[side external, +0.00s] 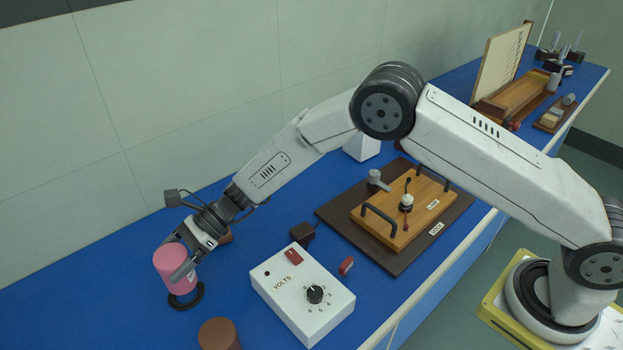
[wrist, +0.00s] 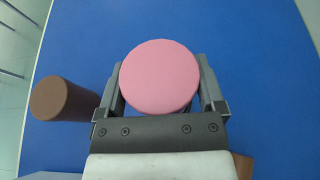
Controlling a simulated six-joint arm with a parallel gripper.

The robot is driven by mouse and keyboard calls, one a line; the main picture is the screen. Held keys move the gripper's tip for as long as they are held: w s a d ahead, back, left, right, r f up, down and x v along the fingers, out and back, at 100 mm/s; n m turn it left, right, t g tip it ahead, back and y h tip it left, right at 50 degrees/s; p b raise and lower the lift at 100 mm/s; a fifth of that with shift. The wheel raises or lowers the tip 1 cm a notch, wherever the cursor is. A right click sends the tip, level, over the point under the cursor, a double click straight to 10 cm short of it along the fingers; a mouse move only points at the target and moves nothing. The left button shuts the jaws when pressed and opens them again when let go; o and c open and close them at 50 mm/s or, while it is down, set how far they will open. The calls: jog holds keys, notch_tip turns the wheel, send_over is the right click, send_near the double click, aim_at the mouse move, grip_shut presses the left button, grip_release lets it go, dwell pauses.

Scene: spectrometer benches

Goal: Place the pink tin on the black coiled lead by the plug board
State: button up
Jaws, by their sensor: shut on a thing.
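The pink tin (side external: 172,268) is upright between the fingers of my gripper (side external: 187,262), which is shut on it. In the wrist view the tin's round pink top (wrist: 160,77) sits between both fingers (wrist: 160,85). The black coiled lead (side external: 187,303) lies on the blue bench directly below the tin, its front edge showing. I cannot tell whether the tin touches it. The lead is hidden in the wrist view. I cannot tell for sure which item is the plug board.
A white VOLTS box (side external: 300,293) stands right of the lead. A brown cylinder (side external: 219,334) is in front; one also shows in the wrist view (wrist: 64,98). A wooden board with black handles (side external: 400,215) lies farther right. Blue bench left of the tin is clear.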

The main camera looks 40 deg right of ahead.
jog(key=shift+w+a+f, duration=0.15)
jog(key=shift+w+f, duration=0.05)
jog(key=shift+f, duration=1.6)
jog(key=shift+f, duration=0.15)
jog(key=o, duration=1.1)
jog(key=v, duration=1.2)
jog(key=shift+r, duration=0.2)
